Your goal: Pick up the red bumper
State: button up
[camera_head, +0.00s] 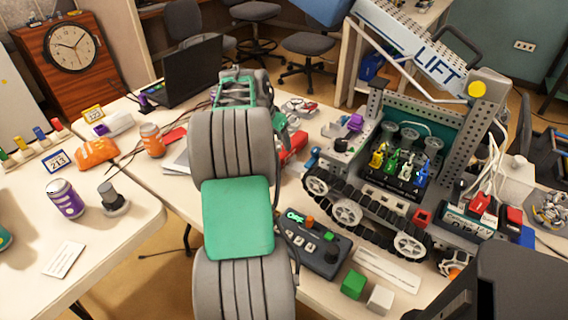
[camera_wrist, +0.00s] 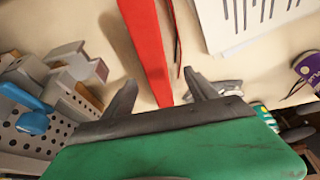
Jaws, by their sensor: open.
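A long red bar, which looks like the red bumper (camera_wrist: 148,45), lies on the pale tabletop in the wrist view. It runs from the top edge down to the space between my fingers. My gripper (camera_wrist: 160,82) is open, with one dark finger on each side of the bar's lower end. I cannot tell how far above it the fingertips are; no contact shows. In the head view my green-and-grey arm hides much of this spot. A red piece (camera_head: 293,150) shows just right of the arm and seems to be the same bumper.
A tracked robot (camera_head: 385,180) stands close on the right; its perforated plate (camera_wrist: 30,135) shows left in the wrist view. A control box (camera_head: 312,245) sits nearer. A black laptop (camera_head: 185,75) stands behind left.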

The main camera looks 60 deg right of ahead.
aim_at(283, 150)
jog(key=x, duration=0.5)
jog(key=s+x, duration=0.1)
jog(key=x, duration=0.2)
jog(key=shift+d, duration=0.1)
jog(key=shift+w+r, duration=0.1)
grip_shut()
dwell(0.4)
